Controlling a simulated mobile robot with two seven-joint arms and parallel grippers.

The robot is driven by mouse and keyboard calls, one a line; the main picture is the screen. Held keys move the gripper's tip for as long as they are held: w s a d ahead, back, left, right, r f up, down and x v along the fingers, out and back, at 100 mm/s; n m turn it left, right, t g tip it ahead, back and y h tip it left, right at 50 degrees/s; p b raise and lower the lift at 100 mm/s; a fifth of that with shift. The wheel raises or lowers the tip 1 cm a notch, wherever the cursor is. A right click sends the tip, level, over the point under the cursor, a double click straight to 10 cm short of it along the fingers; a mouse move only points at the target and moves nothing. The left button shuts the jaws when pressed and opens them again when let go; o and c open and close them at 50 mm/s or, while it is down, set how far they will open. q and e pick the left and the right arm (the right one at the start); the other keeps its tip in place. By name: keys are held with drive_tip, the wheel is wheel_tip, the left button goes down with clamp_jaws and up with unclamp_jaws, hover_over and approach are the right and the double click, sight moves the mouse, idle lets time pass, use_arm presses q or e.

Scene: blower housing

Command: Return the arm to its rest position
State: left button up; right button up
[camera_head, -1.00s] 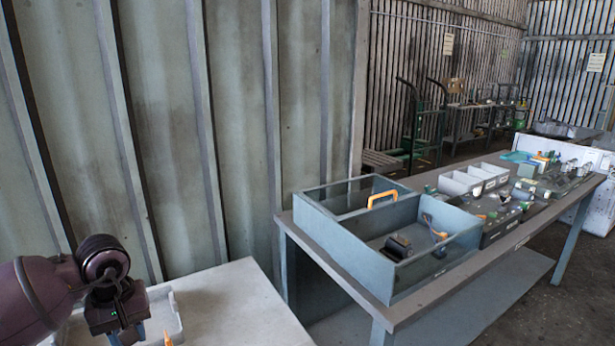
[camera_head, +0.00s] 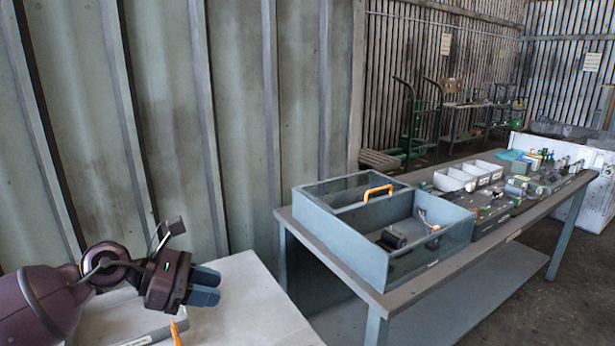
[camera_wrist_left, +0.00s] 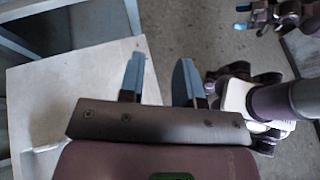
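My left gripper (camera_head: 203,287) is at the lower left of the head view, above the light worktable (camera_head: 255,305), its blue fingers pointing right. In the left wrist view its two blue fingers (camera_wrist_left: 158,80) stand apart with nothing between them. It is open and empty. At the top right corner of the left wrist view, a dark gripper with small blue tips, seemingly my right gripper (camera_wrist_left: 243,17), shows partly; its opening is too small to judge.
A grey tray (camera_head: 125,338) and an orange-tipped item (camera_head: 175,330) are on the light table below my left arm. A corrugated wall (camera_head: 230,130) is at the back left.

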use_arm(q)
drive_tip(key=s+a+f+m+t+y, duration=0.2)
drive_tip(key=a+f+m+t+y, duration=0.15)
drive_tip(key=f+m, duration=0.45)
drive_tip(key=s+a+f+m+t+y, duration=0.25)
drive_tip(key=f+m+t, duration=0.2)
drive_tip(key=m, duration=0.45)
drive_tip(key=s+a+f+m+t+y, duration=0.2)
drive_tip(key=a+f+m+t+y, duration=0.15)
drive_tip(key=f+m, duration=0.5)
drive_tip(key=s+f+n+g+y, duration=0.1)
drive_tip(key=s+f+n+g, duration=0.1)
drive_tip(key=s+f, duration=0.3)
drive_tip(key=s+f+n+g+y, duration=0.1)
drive_tip(key=s+f, duration=0.5)
drive_tip(key=s, duration=0.6)
drive_tip(key=shift+a+n+g+y, duration=0.35)
drive_tip(key=shift+n+y, duration=0.2)
drive_tip(key=shift+n, duration=0.4)
